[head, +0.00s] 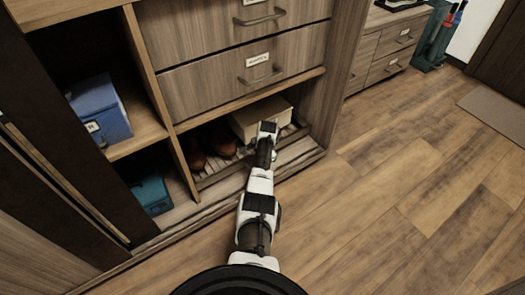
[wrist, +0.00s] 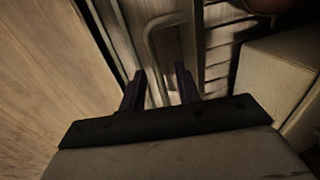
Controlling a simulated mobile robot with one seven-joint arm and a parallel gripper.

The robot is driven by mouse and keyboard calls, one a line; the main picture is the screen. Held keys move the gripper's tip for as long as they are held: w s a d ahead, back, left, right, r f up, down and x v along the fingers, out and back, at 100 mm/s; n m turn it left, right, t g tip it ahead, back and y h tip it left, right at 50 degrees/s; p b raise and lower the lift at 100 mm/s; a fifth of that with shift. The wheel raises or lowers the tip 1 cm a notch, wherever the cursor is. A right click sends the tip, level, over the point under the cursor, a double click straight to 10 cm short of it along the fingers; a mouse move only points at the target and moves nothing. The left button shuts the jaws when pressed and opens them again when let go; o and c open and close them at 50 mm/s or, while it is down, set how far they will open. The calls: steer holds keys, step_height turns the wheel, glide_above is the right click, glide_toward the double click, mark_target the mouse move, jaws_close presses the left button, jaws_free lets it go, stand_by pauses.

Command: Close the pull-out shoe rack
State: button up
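The pull-out shoe rack (head: 219,170) is a low slatted shelf in the bottom bay of the wooden cabinet. Brown shoes (head: 222,143) and a beige box (head: 262,116) are on it. My gripper (head: 268,128) is at the right part of this bay and hides some of the rack and box. In the wrist view, my gripper (wrist: 160,82) has its two dark fingers apart. A pale bar handle (wrist: 151,45) shows just beyond and between them, beside the slats (wrist: 217,55). I cannot tell whether the fingers touch it.
Drawers with bar handles (head: 262,72) are above the bay. Left cubbies hold a blue box (head: 99,110) and a teal box (head: 152,194). A cabinet side panel (head: 330,75) bounds the bay at right. Wooden floor (head: 400,190) is clear on the right.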

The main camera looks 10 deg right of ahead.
step_height(320, 180, up, 13)
steer(key=s+p, duration=0.2)
steer(key=p, duration=0.3)
steer(key=shift+s+d+f, duration=0.15)
steer(key=shift+d, duration=0.25)
